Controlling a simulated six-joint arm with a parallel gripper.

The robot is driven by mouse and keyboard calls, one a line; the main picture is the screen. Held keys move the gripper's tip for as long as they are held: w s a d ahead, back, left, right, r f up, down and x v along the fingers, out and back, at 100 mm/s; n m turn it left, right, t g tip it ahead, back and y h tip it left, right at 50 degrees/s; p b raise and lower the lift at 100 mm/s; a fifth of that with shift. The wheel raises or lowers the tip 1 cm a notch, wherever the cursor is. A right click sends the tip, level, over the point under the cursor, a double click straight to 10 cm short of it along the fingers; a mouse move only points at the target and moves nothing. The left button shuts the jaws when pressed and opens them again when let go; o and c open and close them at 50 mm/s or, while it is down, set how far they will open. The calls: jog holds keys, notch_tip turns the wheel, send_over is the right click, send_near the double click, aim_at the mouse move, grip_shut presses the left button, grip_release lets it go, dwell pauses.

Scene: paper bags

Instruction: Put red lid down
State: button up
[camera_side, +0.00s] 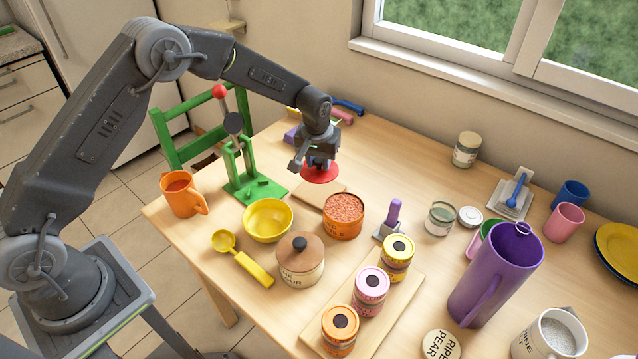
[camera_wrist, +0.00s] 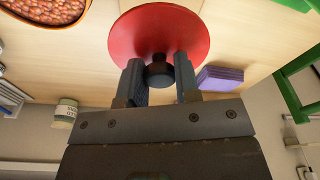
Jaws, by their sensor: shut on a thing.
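The red lid (camera_side: 321,173) is a round disc with a dark knob, held in my gripper (camera_side: 317,160) above the table in the side view. In the wrist view the lid (camera_wrist: 159,32) fills the top middle, and my gripper (camera_wrist: 160,75) has its two fingers closed on either side of the dark knob. A thin wooden board (camera_side: 322,193) lies below and near the lid. An orange tin of beans (camera_side: 344,218) stands open in front of it and also shows in the wrist view (camera_wrist: 42,10). Whether the lid touches anything beneath is hard to tell.
A green stand (camera_side: 246,184) is at the left of the lid. A yellow bowl (camera_side: 268,219), a jar with a brown lid (camera_side: 300,262) and several tins on a long board (camera_side: 398,310) stand in front. A purple block (camera_wrist: 220,78) is close behind.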

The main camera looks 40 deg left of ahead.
jog(key=shift+f, duration=3.4)
jog(key=shift+f, duration=0.1)
jog(key=o, duration=0.9)
